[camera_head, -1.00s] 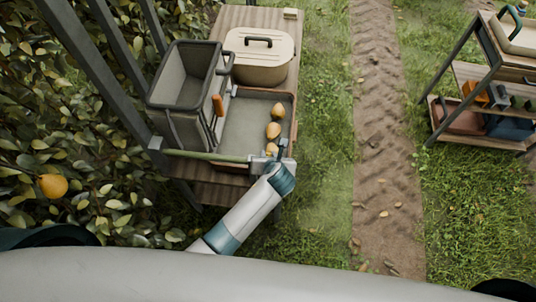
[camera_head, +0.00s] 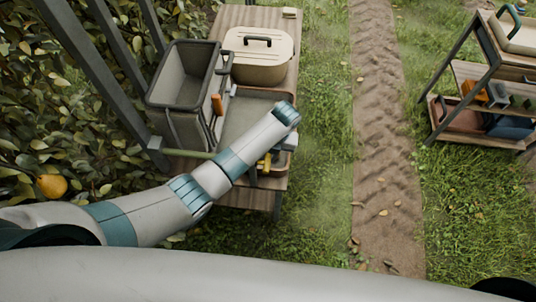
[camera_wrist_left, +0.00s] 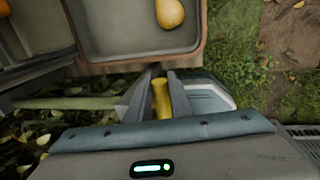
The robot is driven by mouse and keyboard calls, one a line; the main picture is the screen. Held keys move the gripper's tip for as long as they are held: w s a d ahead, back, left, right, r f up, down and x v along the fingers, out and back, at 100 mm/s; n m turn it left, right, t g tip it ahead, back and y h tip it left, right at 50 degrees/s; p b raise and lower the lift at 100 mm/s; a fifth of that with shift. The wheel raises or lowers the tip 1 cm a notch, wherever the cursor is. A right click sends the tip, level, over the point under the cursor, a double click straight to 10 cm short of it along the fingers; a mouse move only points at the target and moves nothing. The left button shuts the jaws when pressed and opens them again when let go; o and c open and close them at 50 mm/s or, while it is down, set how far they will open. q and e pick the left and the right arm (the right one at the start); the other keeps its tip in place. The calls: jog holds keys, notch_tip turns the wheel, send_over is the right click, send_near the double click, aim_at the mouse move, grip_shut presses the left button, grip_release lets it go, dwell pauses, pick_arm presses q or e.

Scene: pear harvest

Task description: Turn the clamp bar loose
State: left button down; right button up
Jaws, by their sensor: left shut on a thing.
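My left gripper (camera_wrist_left: 160,95) is shut on a short yellow bar (camera_wrist_left: 162,100), which I take for the clamp bar, at the front edge of the bench. The yellow bar also shows in the head view (camera_head: 266,161), partly covered by my left arm. A grey clamp body (camera_wrist_left: 205,97) sits beside the fingers in the wrist view. My right gripper is in neither current view.
A shallow tray (camera_head: 237,121) with a pear (camera_wrist_left: 170,13) lies behind the clamp. A grey bin (camera_head: 184,76) and a lidded beige box (camera_head: 260,57) stand on the bench (camera_head: 245,17). A pear (camera_head: 52,186) hangs in leaves at left.

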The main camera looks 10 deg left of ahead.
dwell(0.4)
pick_arm(q)
jog(key=c, duration=1.9)
grip_release()
jog(key=shift+f, duration=0.1)
jog(key=d+r, duration=0.3)
jog(key=r, duration=1.4)
jog(key=shift+w+d, duration=0.15)
jog(key=shift+w, duration=0.05)
